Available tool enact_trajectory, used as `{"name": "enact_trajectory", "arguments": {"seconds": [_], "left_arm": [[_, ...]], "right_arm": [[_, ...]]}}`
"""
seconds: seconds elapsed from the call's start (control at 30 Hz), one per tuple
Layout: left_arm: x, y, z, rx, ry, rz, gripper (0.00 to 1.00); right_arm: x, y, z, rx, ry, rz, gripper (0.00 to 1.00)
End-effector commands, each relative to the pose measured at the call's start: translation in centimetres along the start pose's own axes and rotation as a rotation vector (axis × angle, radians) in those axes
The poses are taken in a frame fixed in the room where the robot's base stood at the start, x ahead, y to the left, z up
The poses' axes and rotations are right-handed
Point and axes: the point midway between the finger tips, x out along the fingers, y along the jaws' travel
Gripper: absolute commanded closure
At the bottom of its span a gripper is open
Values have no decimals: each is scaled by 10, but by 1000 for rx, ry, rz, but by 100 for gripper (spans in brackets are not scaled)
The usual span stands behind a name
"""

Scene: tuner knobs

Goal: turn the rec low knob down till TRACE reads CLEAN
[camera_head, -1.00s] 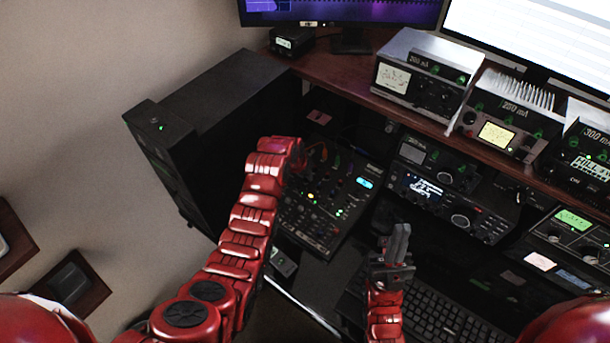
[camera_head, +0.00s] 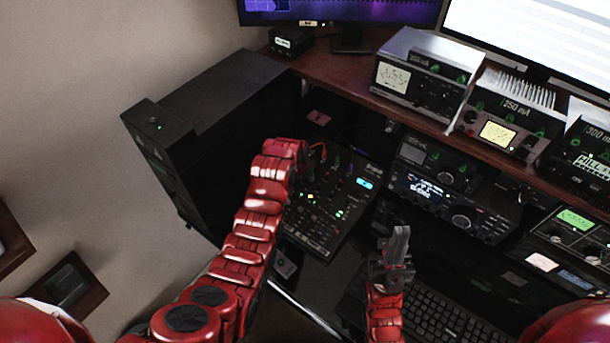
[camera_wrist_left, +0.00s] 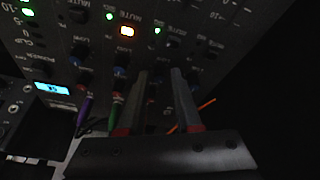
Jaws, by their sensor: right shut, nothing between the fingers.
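The black mixer panel (camera_head: 312,238) carries rows of small knobs and lit buttons. My left gripper (camera_wrist_left: 162,72) reaches down to it; in the head view its fingers are hidden by my red arm. In the left wrist view its two fingers stand apart, tips close to the panel among the knobs. I cannot tell whether they touch a knob. A blue-capped knob (camera_wrist_left: 120,72) shows left of the fingers. The labels are too small to pick out rec low. A small blue display (camera_wrist_left: 52,88) is lit, its text unreadable. My right gripper (camera_head: 401,240) is shut and empty, above the desk.
Purple, green and orange cables plug in near my left fingers; the purple cable (camera_wrist_left: 84,108) is clearest. A black cabinet (camera_head: 215,130) stands left of the mixer. A radio (camera_head: 455,200) and a keyboard (camera_head: 440,320) lie right of it. A wooden shelf with meters runs behind.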

Motion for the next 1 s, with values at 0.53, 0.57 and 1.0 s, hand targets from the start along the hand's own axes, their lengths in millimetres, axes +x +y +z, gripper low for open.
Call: {"name": "enact_trajectory", "arguments": {"seconds": [0.53, 0.57, 1.0], "left_arm": [[-10, 0, -2, 1, 5, 1, 50], [-12, 0, -2, 1, 5, 1, 50], [-92, 0, -2, 0, 9, 1, 50]], "right_arm": [[-4, 0, 1, 0, 0, 0, 100], [-5, 0, 1, 0, 0, 0, 100], [-24, -1, 4, 0, 0, 0, 100]]}}
